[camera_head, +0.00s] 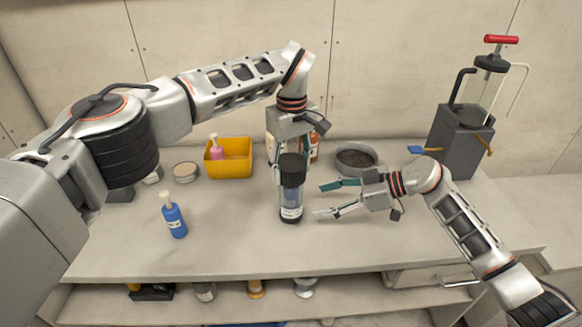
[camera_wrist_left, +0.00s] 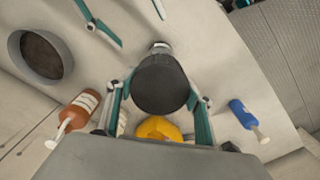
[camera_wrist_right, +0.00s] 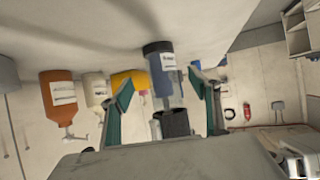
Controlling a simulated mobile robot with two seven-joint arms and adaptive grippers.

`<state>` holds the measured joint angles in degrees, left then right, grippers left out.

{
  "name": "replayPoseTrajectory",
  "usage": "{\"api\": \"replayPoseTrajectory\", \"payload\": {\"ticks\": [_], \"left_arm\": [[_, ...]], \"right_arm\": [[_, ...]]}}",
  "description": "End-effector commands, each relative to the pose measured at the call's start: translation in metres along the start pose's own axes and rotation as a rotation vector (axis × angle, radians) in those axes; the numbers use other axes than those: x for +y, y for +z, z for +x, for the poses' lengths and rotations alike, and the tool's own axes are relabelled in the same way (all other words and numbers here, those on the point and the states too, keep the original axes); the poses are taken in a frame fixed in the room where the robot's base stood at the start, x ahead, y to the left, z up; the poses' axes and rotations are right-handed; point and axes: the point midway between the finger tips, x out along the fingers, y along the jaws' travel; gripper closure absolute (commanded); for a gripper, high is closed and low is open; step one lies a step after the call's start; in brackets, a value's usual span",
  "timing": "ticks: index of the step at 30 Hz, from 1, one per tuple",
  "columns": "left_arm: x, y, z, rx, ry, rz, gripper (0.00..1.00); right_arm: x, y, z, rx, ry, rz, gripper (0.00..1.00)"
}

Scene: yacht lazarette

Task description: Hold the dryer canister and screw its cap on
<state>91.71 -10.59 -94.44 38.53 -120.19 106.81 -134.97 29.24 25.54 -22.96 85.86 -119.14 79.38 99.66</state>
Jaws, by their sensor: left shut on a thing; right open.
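The dryer canister (camera_head: 291,200) stands upright on the bench, with a dark base, a blue body and a white label. It also shows upside down in the right wrist view (camera_wrist_right: 163,75). The black cap (camera_head: 291,168) is at the canister's top; I cannot tell whether it is seated. My left gripper (camera_head: 284,160) comes from above and behind, shut on the cap, which sits between its teal fingers in the left wrist view (camera_wrist_left: 160,85). My right gripper (camera_head: 328,199) is open and empty just right of the canister, its fingers pointing at the body.
A yellow bin (camera_head: 240,170) with a pink bottle, a tin (camera_head: 186,172) and a blue bottle (camera_head: 175,218) stand to the left. A grey bowl (camera_head: 356,168) and an orange bottle (camera_wrist_right: 57,98) are behind. A grey pump unit (camera_head: 458,140) stands at right. The front bench is clear.

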Motion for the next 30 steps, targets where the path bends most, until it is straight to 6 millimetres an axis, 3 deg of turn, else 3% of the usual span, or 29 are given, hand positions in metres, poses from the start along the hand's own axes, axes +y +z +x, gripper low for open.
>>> {"api": "replayPoseTrajectory", "payload": {"ticks": [18, 30], "left_arm": [[0.0, 0.0, 0.0, 0.0, 0.0, 0.0, 0.67], [0.0, 0.0, 0.0, 0.0, 0.0, 0.0, 0.67]], "right_arm": [[-0.001, -0.002, 0.076, 0.003, -0.001, -0.001, 0.39], [-0.001, -0.001, 0.096, 0.003, -0.001, -0.001, 0.39]]}}
